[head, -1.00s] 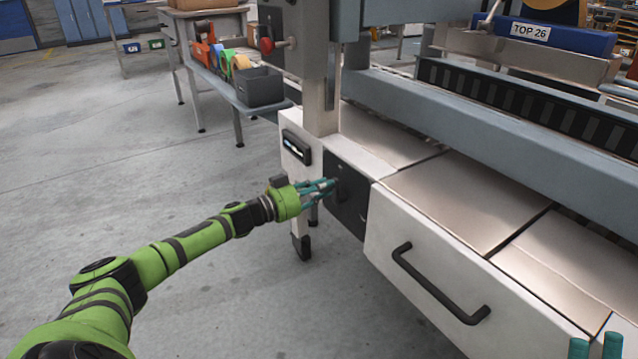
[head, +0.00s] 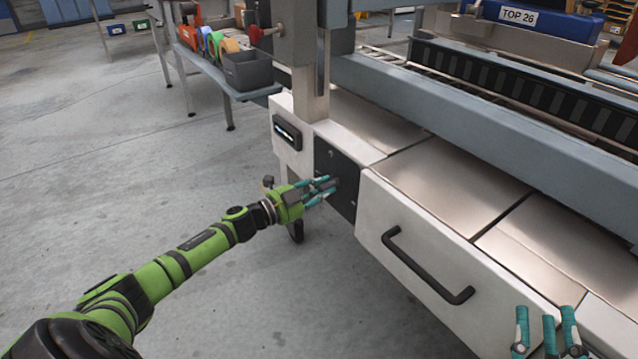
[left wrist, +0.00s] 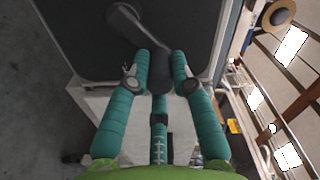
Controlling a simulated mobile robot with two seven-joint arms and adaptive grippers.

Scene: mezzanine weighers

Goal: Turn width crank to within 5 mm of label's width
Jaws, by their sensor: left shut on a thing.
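The width crank shows in the left wrist view as a dark grey arm (left wrist: 128,24) on a black panel, with a dark knob (left wrist: 160,72) at its end. My left gripper (head: 330,187) is shut on this knob. In the left wrist view its teal fingers (left wrist: 160,74) lie on both sides of the knob. In the head view the fingers mostly hide the crank against the black panel (head: 345,208). My right gripper (head: 545,312) is at the lower right, apart from the machine's crank, with its fingers spread and empty. I cannot identify the label whose width matters.
A small dark display (head: 287,133) sits on the white cabinet left of the panel; its reading is illegible. A drawer with a black handle (head: 425,268) is to the right. A side shelf holds a grey bin (head: 248,71) and tape rolls. Open floor lies at left.

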